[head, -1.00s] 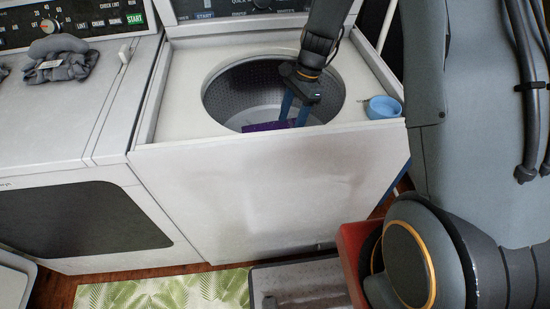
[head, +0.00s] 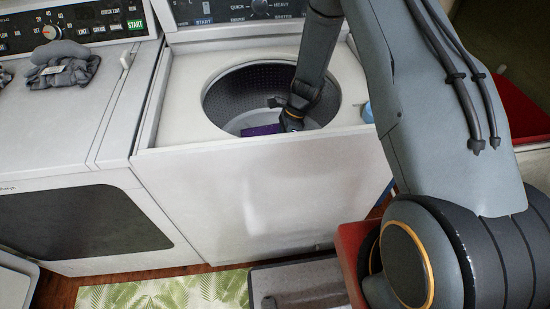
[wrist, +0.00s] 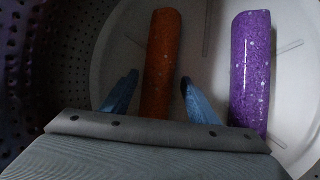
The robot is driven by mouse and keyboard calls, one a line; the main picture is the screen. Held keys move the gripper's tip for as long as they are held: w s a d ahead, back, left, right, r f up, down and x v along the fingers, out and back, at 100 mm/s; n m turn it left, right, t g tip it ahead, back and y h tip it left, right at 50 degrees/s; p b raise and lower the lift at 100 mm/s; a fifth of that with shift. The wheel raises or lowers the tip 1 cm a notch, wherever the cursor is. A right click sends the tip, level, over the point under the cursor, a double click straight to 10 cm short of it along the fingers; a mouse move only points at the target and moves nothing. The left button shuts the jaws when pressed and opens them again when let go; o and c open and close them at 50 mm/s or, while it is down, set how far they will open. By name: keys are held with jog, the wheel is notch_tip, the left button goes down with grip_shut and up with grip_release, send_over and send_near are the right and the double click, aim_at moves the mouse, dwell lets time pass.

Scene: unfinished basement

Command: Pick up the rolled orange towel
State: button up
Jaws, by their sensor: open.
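The rolled orange towel (wrist: 162,60) lies in the washer drum, upright in the wrist view; the head view does not show it. My gripper (wrist: 160,79) is open, with one blue finger on each side of the orange roll. I cannot tell how far above it the fingertips are. A rolled purple towel (wrist: 250,70) lies to the right of it, outside the fingers. In the head view my gripper (head: 291,122) reaches down into the drum, its fingers mostly hidden, and part of the purple towel (head: 261,130) shows beside it.
The washer's round opening (head: 228,84) surrounds my wrist, with the white front panel (head: 270,190) before it. A blue bowl (head: 367,113) sits on the right edge, partly behind my arm. A grey cloth bundle (head: 64,70) lies on the dryer at left.

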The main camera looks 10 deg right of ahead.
jog(key=shift+s+a+f, duration=0.1)
jog(key=shift+a+f, duration=0.1)
jog(key=shift+f, duration=0.2)
jog(key=c, duration=0.9)
jog(key=shift+r, duration=0.1)
notch_tip(320, 180, up, 10)
jog(key=shift+f+b, duration=0.1)
jog(key=shift+b, duration=0.8)
jog(key=o, duration=0.5)
jog(key=shift+c, duration=1)
